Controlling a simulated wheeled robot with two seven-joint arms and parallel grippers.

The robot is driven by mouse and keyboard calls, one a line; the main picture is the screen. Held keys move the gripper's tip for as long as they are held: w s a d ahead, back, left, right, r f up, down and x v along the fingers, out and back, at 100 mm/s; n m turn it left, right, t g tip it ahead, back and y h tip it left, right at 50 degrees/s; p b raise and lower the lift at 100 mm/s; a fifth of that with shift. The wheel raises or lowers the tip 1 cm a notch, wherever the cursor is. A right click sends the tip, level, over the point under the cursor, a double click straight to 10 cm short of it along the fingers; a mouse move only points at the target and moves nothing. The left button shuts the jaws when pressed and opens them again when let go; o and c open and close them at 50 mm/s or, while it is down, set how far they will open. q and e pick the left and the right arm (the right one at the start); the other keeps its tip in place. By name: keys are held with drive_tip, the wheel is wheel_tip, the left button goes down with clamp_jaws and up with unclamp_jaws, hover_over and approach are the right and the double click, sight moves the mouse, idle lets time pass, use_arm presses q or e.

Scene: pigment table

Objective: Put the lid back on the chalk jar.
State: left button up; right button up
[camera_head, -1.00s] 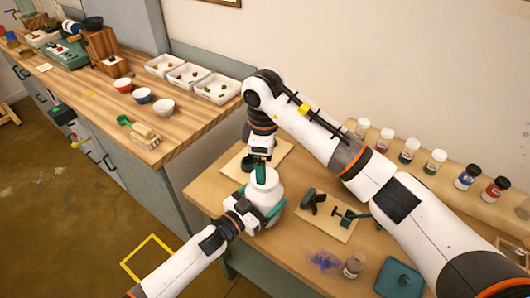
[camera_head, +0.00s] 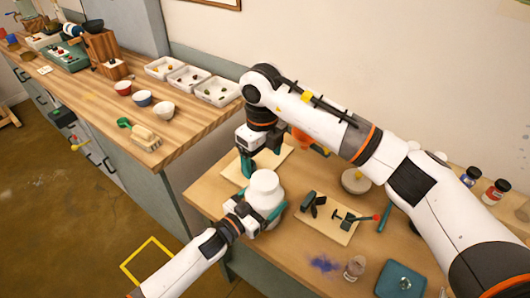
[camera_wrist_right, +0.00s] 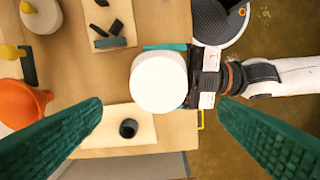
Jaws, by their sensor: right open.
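The chalk jar (camera_head: 262,207) is white and stands upright near the table's left front edge. A smooth white round top, which looks like the lid (camera_head: 265,182), covers it; no opening shows. The lid also shows from above in the right wrist view (camera_wrist_right: 158,82). My left gripper (camera_head: 270,216) has its teal fingers around the jar's body, partly hidden by the jar. My right gripper (camera_head: 247,164) is open and empty, above and behind the jar. In the right wrist view its fingers (camera_wrist_right: 160,108) are spread wide, with the lid beyond them and apart from them.
A pale board with a dark cup (camera_wrist_right: 128,128) lies beside the jar. An orange funnel (camera_wrist_right: 20,103) and a bowl (camera_head: 356,182) stand farther back. A tool board (camera_head: 337,229), glass jar (camera_head: 355,267) and teal tray (camera_head: 401,280) lie to the right.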

sight(265, 180)
drive_tip(key=n, duration=0.5)
drive_tip(key=shift+r, duration=0.15)
drive_tip(key=n, duration=0.7)
drive_tip(key=shift+d+r, duration=0.15)
drive_tip(key=n, duration=0.7)
drive_tip(key=shift+d+r, duration=0.1)
drive_tip(key=shift+r, duration=0.05)
drive_tip(key=n, duration=0.5)
drive_tip(key=shift+f, duration=3.95)
drive_tip(key=shift+c, duration=0.3)
